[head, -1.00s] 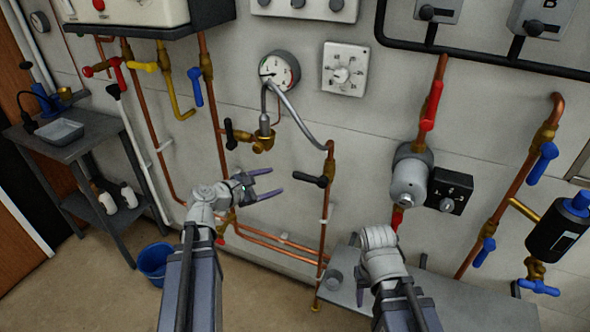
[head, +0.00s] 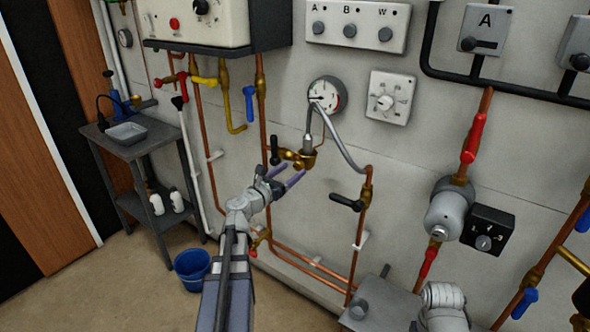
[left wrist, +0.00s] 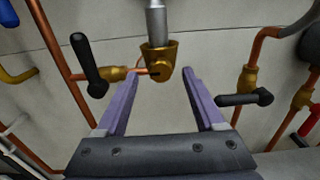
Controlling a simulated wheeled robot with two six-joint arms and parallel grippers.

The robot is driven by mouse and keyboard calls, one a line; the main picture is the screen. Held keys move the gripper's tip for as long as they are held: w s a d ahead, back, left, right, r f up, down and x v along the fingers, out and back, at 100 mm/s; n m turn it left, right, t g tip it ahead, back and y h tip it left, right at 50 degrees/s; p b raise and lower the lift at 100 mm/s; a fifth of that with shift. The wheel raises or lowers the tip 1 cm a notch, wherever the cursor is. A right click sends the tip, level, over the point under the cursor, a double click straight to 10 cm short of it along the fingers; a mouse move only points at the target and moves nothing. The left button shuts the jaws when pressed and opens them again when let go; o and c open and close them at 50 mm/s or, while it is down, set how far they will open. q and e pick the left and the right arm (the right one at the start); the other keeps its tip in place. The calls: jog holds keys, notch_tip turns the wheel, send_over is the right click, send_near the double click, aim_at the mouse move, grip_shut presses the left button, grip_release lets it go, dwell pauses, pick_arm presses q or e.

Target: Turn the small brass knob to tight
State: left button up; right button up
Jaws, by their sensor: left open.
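The small brass knob (head: 298,165) sits at the front of a brass fitting (head: 308,155) under a grey braided hose on the wall. Whether the fingertips reach beside the knob is hard to tell. My right gripper is not in view.
Black lever handles flank the fitting, one on the left (head: 274,150) and one on the right (head: 346,203). A pressure gauge (head: 327,95) and a white dial plate (head: 390,96) are above. Copper pipes run close by. A blue bucket (head: 192,270) stands on the floor.

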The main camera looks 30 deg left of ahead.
aim_at(300, 165)
pick_arm(q)
jog(key=shift+w+d, duration=0.1)
jog(key=shift+w, duration=1.05)
jog(key=shift+c, duration=0.3)
grip_shut()
